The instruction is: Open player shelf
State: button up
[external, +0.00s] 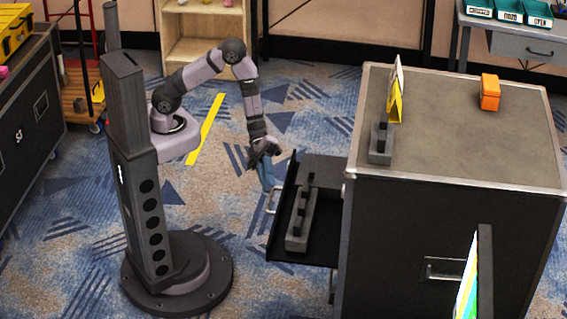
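The player shelf (325,168) is a black sliding tray, and it sticks out from the left side of the large black case (430,235). A dark grey slotted block (299,230) lies on it. A pale metal handle (270,202) is on the shelf's outer left edge. My gripper (267,182) points down at the shelf's outer edge, by the upper end of the handle. The fingers look bluish and small, and I cannot tell whether they touch or grip the handle.
On the case top are a grey slotted block (381,143), a yellow sign (395,103) and an orange object (489,92). A bright screen panel (475,275) stands at the front right. Carpet (255,275) is clear between my base and the shelf.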

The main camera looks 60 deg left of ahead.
aim_at(271, 198)
jog(key=s+d+f, duration=0.2)
jog(key=d+f, duration=0.1)
jog(key=d, duration=0.2)
jog(key=shift+d+y, duration=0.15)
jog(key=shift+y, duration=0.15)
dwell(0.4)
jog(key=shift+s, duration=0.1)
grip_shut()
